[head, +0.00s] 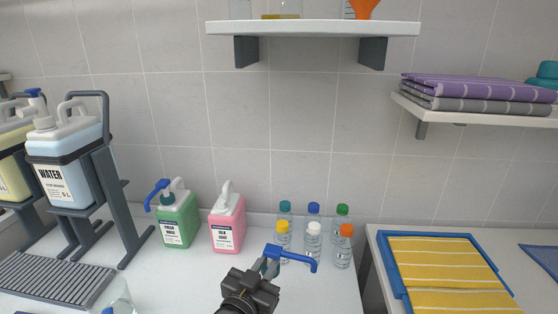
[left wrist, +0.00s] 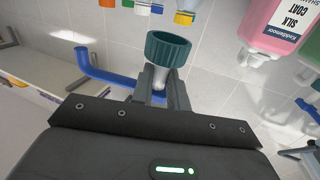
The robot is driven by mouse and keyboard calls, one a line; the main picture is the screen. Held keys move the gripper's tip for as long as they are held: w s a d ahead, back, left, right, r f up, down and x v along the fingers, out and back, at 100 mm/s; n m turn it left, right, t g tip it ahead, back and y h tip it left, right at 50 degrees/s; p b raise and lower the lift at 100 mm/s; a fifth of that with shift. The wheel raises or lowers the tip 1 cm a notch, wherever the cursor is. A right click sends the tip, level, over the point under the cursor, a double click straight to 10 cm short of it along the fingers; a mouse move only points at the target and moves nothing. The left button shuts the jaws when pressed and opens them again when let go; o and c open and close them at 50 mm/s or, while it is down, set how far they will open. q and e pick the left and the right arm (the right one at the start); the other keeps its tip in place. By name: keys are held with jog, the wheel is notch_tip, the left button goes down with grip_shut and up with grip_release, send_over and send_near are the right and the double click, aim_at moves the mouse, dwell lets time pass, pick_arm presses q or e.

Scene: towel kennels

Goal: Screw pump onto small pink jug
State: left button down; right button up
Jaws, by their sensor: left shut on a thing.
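The small pink jug (head: 227,228) stands on the white counter with its label facing me and no pump on it. It also shows, upside down, at the top right of the left wrist view (left wrist: 277,24). My left gripper (head: 266,270) is shut on the blue pump (head: 294,257), in front and to the right of the pink jug and apart from it. In the left wrist view the pump's dark teal collar (left wrist: 168,49) stands out beyond the fingers (left wrist: 160,88), and its blue spout (left wrist: 97,70) points left. My right gripper is not in view.
A green jug (head: 178,220) with a blue pump stands left of the pink jug. Several small bottles (head: 312,240) with coloured caps stand behind the gripper. A rack (head: 110,190) holds a water canister (head: 68,165) at left. A blue tray (head: 391,262) with yellow towels is at right.

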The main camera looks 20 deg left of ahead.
pick_arm(q)
jog(key=shift+w+d, duration=0.2)
jog(key=shift+w, duration=0.35)
jog(key=w+a+r+n+y+p, duration=0.1)
jog(key=w+a+r+p, duration=0.3)
jog(key=a+p, duration=0.3)
jog(key=w+a+r+n+y+p, duration=0.1)
jog(key=w+a+r+p, duration=0.35)
jog(key=a, duration=0.45)
jog(key=w+a+r+n+y+p, duration=0.1)
jog(key=w+a+r+p, duration=0.25)
jog(key=a+p, duration=0.3)
jog(key=f+b, duration=0.1)
jog(key=b, duration=0.1)
jog(key=f+b, duration=0.4)
jog(key=shift+s+a, duration=0.1)
jog(key=shift+a, duration=0.3)
jog(key=shift+f, duration=0.55)
